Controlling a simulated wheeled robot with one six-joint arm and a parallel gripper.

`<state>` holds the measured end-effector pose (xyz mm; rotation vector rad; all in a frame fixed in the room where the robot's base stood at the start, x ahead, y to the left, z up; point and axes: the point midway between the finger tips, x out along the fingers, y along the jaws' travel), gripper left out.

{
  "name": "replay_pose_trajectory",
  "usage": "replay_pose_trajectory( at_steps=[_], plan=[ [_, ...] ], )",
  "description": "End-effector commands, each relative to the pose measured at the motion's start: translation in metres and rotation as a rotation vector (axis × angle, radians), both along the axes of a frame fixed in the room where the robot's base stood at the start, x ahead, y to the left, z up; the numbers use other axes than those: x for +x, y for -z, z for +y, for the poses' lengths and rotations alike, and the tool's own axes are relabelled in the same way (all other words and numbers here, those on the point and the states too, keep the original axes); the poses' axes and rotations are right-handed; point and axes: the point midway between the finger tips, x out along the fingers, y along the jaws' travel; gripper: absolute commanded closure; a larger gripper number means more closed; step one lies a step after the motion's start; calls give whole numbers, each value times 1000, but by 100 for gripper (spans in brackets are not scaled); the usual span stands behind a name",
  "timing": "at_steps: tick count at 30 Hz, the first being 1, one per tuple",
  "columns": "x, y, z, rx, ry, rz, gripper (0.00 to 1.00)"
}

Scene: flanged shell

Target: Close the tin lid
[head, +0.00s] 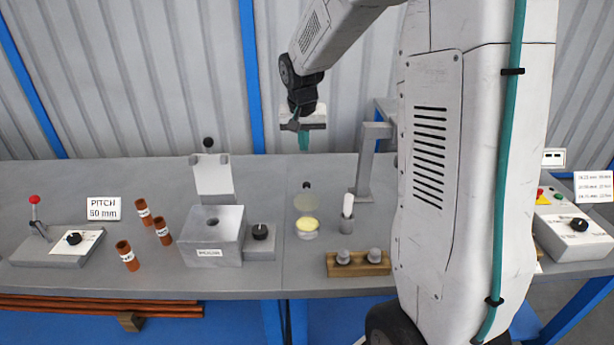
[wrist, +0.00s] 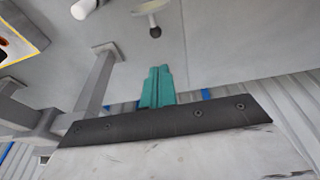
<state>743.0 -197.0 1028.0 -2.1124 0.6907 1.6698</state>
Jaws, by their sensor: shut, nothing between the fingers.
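The tin (head: 307,234) is a small round pale container with yellow contents, on the bench near the middle. Its lid (head: 304,203) stands raised behind the tin's mouth, with a dark ball knob (head: 306,186) above it. The fingers also show in the wrist view (wrist: 158,75).
A grey post with an arm (head: 368,165) stands right of my gripper. A cup with a white stick (head: 347,222) is right of the tin, a wooden rack (head: 358,266) in front right. A grey block (head: 212,240) and dial box (head: 260,241) stand left.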

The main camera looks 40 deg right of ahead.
Motion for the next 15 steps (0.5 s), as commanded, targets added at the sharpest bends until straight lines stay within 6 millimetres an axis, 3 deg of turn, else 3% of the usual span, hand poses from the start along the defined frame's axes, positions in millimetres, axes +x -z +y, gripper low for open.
replay_pose_trajectory(
  at_steps=[1,6,15],
  plan=[
    [12,14,-13,1,27,0,100],
    [35,38,-35,-3,78,-17,100],
    [44,71,-45,-1,89,-18,100]
  ],
)
